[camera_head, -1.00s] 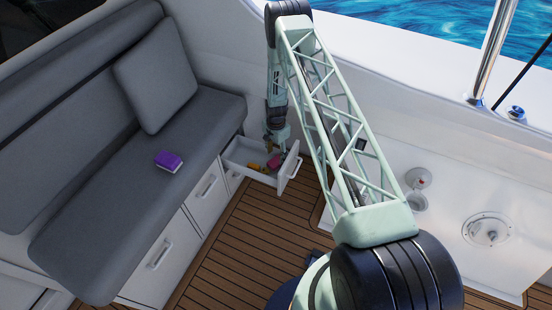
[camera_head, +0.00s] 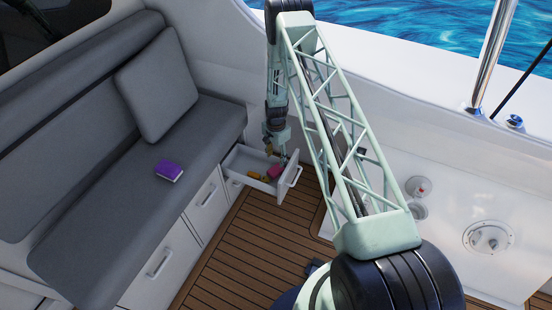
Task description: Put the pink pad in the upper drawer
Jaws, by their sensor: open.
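The pink pad (camera_head: 274,171) is a small pink-red block, and it lies inside the open drawer (camera_head: 238,156) in the corner past the bench. The drawer is white and pulled out, with a handle on its front (camera_head: 296,178). My gripper (camera_head: 277,150) hangs pointing down over the drawer, close to the pink pad. It is small in the picture and its jaws are open. One finger seems to reach down near the pad, but I cannot tell whether it touches it.
Yellow-orange items (camera_head: 258,177) lie in the drawer beside the pad. A purple book-like block (camera_head: 169,170) lies on the grey bench seat (camera_head: 105,215). A grey cushion (camera_head: 157,85) leans on the backrest. Closed drawers (camera_head: 160,262) line the bench front. The wooden floor (camera_head: 240,240) is clear.

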